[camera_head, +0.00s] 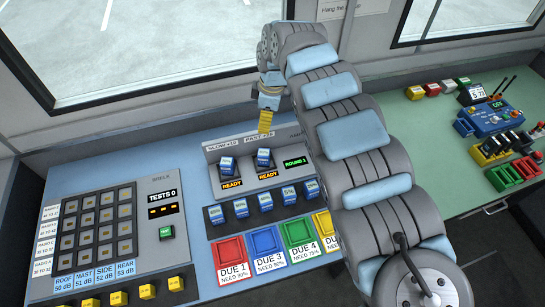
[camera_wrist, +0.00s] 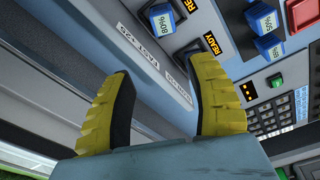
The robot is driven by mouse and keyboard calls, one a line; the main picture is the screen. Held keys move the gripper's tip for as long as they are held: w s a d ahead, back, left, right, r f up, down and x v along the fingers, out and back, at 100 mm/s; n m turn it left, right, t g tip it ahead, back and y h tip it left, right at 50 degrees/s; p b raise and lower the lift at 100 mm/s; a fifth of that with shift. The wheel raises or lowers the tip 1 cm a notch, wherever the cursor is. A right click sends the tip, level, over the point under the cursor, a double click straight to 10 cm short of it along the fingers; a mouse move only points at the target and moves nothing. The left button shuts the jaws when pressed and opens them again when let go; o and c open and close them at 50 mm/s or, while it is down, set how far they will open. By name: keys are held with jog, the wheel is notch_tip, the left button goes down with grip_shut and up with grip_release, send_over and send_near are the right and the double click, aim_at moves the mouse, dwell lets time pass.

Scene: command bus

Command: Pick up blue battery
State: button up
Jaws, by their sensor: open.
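Several blue batteries with white percentage labels show in the head view. One blue battery (camera_head: 227,165) stands in the left slot of the grey charger (camera_head: 211,150), and another blue battery (camera_head: 264,158) stands in the right slot, each with a "READY" label below. More blue batteries (camera_head: 241,208) stand in a row in front of the charger. In the wrist view, a blue battery (camera_wrist: 163,18) and another (camera_wrist: 262,19) show beyond my fingers. My gripper (camera_head: 265,122) hangs behind and above the charger. In the wrist view its yellow fingers (camera_wrist: 160,105) are apart, with nothing between them.
Red, blue, green and yellow "DUE" trays (camera_head: 231,249) lie in front of the battery row. A button panel (camera_head: 97,224) stands at left. The green table (camera_head: 440,160) at right carries a blue radio-like device (camera_head: 490,118) and coloured blocks. A window wall stands behind.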

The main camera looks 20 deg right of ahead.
jog(key=s, duration=0.1)
jog(key=p, duration=0.3)
send_near(264, 152)
jog(key=shift+g, duration=0.3)
jog(key=f, duration=0.6)
jog(key=shift+w+a, duration=0.1)
jog(key=shift+a, duration=0.2)
jog(key=shift+w+a+f+p, duration=0.2)
jog(key=shift+f, duration=0.6)
jog(key=shift+w+a+f+p, duration=0.15)
jog(key=shift+f+p, duration=0.05)
jog(key=shift+f, duration=0.65)
jog(key=shift+w+f, duration=0.1)
jog(key=shift+f, duration=0.95)
grip_shut()
